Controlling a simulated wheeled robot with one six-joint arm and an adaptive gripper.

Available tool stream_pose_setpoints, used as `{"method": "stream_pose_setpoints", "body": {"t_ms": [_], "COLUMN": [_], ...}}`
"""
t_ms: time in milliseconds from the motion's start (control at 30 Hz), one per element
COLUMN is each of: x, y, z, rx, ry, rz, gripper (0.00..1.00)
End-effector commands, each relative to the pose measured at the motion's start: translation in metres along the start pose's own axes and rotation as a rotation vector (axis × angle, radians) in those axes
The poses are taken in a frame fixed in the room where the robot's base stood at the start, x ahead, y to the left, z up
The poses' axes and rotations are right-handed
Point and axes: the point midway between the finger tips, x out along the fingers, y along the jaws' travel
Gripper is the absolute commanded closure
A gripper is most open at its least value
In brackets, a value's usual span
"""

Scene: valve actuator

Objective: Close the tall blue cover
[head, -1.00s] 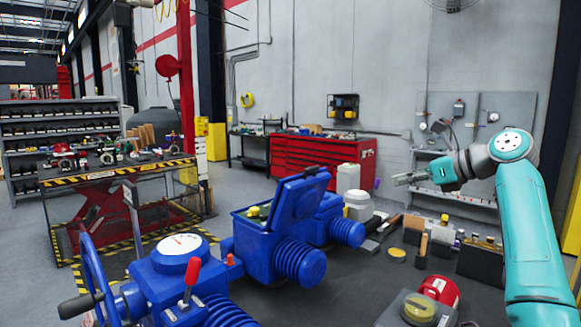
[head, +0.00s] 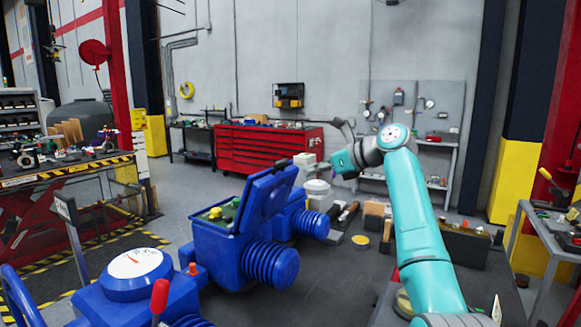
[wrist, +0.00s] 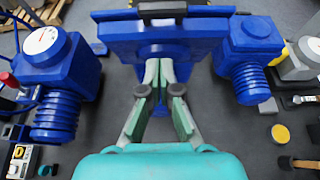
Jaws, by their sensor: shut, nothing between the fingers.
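The tall blue cover (head: 268,200) stands open, leaning up from its blue actuator box (head: 218,250), whose open top shows green and yellow parts. In the wrist view the back of the cover (wrist: 190,32) spans the upper middle, with a dark handle-like piece on its top edge. My gripper (wrist: 159,66) is shut and empty, its fingertips pointing at the cover; I cannot tell whether they touch it. In the head view my gripper (head: 322,165) is to the right of the cover.
A blue unit with a white dial (head: 134,264) and a red-handled lever (head: 159,298) stand at front left. Another ribbed blue unit (head: 310,225) is behind the cover.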

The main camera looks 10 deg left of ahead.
Motion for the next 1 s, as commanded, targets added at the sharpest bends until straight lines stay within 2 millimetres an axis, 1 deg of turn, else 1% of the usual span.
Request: {"method": "stream_pose_setpoints", "body": {"t_ms": [33, 167, 200, 333, 600, 1000], "x": [0.011, 0.035, 0.037, 0.048, 0.058, 0.059], "y": [0.001, 0.001, 0.001, 0.001, 0.0, 0.0], "z": [0.0, 0.0, 0.007, 0.017, 0.027, 0.028], "rx": [0.001, 0.001, -0.001, 0.001, 0.0, 0.0], "ry": [0.001, 0.001, 0.0, 0.0, 0.0, 0.0], "rz": [0.002, 0.003, 0.001, 0.001, 0.0, 0.0], "gripper": [1.0, 1.0, 1.0, 1.0, 1.0, 1.0]}}
